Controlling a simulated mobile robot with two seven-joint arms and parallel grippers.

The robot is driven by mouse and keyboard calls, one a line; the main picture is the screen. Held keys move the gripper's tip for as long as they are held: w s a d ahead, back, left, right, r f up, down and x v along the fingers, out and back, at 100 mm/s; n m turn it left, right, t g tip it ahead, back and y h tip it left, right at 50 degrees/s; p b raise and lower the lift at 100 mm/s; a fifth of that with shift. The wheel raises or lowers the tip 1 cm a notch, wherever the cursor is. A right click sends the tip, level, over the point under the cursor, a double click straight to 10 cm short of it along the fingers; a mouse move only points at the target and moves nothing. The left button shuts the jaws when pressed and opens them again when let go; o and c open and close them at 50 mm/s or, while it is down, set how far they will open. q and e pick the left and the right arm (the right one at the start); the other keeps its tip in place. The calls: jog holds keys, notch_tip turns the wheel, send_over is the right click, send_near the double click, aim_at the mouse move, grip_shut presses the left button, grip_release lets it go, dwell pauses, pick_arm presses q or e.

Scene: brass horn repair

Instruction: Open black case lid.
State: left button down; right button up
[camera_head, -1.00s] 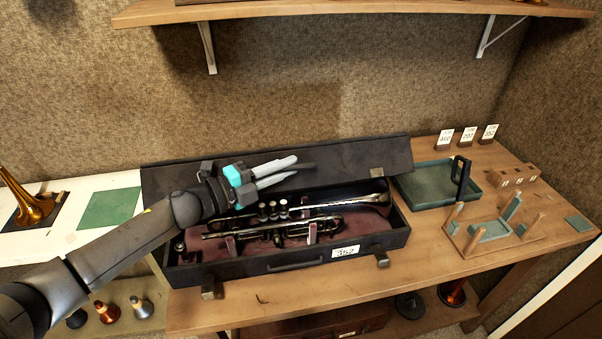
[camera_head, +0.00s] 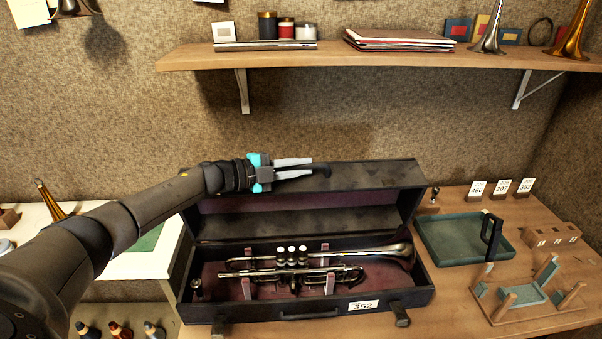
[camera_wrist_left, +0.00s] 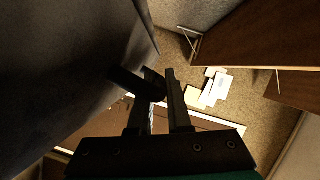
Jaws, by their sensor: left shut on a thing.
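The black case (camera_head: 250,312) lies on the wooden bench with its lid (camera_head: 385,175) raised at the back, and part of the maroon lining shows under the lid. A silver trumpet (camera_head: 340,260) rests on supports inside. My left gripper (camera_head: 316,167) is at the lid's upper edge, shut on a dark, narrow part of the lid. In the left wrist view, my left gripper (camera_wrist_left: 160,88) closes around a short dark bar beside the large dark lid panel (camera_wrist_left: 65,60). The exact grip is partly hidden. My right gripper is out of view.
A green tray (camera_head: 428,246) and a wooden stand (camera_head: 530,300) are right of the case. Number cards (camera_head: 502,188) stand behind. A shelf (camera_head: 400,58) with books and jars is on the wall above the lid. A white table (camera_head: 155,262) is at left.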

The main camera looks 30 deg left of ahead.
pick_arm(q)
jog(key=shift+w+a, duration=0.2)
jog(key=shift+w, duration=0.05)
dwell(0.3)
jog(key=c, duration=0.9)
grip_release()
jog(key=shift+o, duration=0.2)
jog(key=shift+s, duration=0.1)
jog(key=b+v, duration=0.1)
jog(key=v, duration=0.9)
jog(key=shift+s+a+f+b, duration=0.1)
jog(key=shift+s+b, duration=0.1)
jog(key=shift+b, duration=0.2)
jog(key=shift+v, duration=2.3)
jog(key=shift+c, duration=0.3)
